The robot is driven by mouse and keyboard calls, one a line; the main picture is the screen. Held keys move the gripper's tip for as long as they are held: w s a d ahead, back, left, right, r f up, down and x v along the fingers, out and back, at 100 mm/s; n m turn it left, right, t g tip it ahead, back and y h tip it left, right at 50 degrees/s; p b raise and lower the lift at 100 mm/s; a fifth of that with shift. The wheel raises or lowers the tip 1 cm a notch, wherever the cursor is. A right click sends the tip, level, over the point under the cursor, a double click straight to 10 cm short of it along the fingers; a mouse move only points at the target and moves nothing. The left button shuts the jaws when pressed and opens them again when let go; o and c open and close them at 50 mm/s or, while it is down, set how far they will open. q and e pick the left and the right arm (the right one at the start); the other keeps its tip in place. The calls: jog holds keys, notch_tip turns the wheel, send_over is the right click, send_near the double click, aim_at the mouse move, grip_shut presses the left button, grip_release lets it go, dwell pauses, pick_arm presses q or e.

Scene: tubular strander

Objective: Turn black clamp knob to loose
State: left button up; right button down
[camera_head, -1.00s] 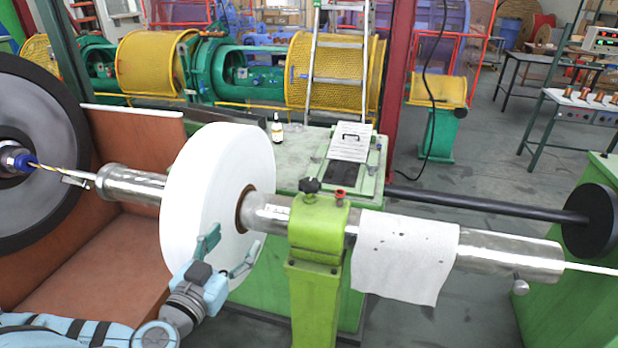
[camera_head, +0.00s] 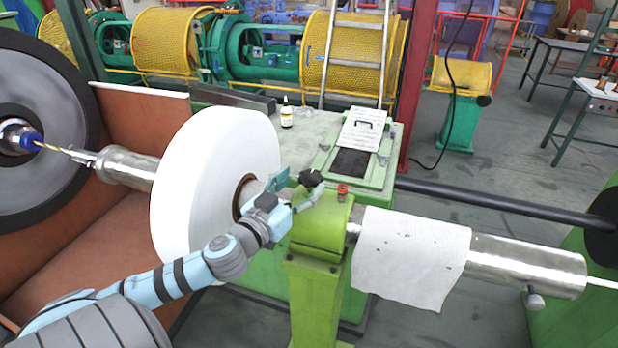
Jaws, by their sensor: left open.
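The black clamp knob (camera_head: 311,178) sits on top of the green clamp block (camera_head: 322,228), which grips the steel tube. My left gripper (camera_head: 299,182) reaches in from the lower left with its light-blue fingers apart. One finger is on the left of the knob, and the other is just in front of it, overlapping its lower edge in the picture. I cannot tell whether a finger touches the knob. The lower part of the knob is hidden. My right gripper is not in view.
A red knob (camera_head: 343,191) stands right of the black one. A large white reel (camera_head: 215,180) is close on the left. A white cloth (camera_head: 415,255) hangs over the steel tube (camera_head: 520,262). Behind is a green table with a small bottle (camera_head: 286,113) and a clipboard (camera_head: 362,128).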

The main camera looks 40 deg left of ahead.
aim_at(315, 183)
pick_arm(q)
jog(key=w, duration=0.4)
jog(key=shift+w+p, duration=0.3)
jog(key=shift+p, duration=0.05)
jog(key=shift+s, duration=0.3)
jog(key=c, duration=1.2)
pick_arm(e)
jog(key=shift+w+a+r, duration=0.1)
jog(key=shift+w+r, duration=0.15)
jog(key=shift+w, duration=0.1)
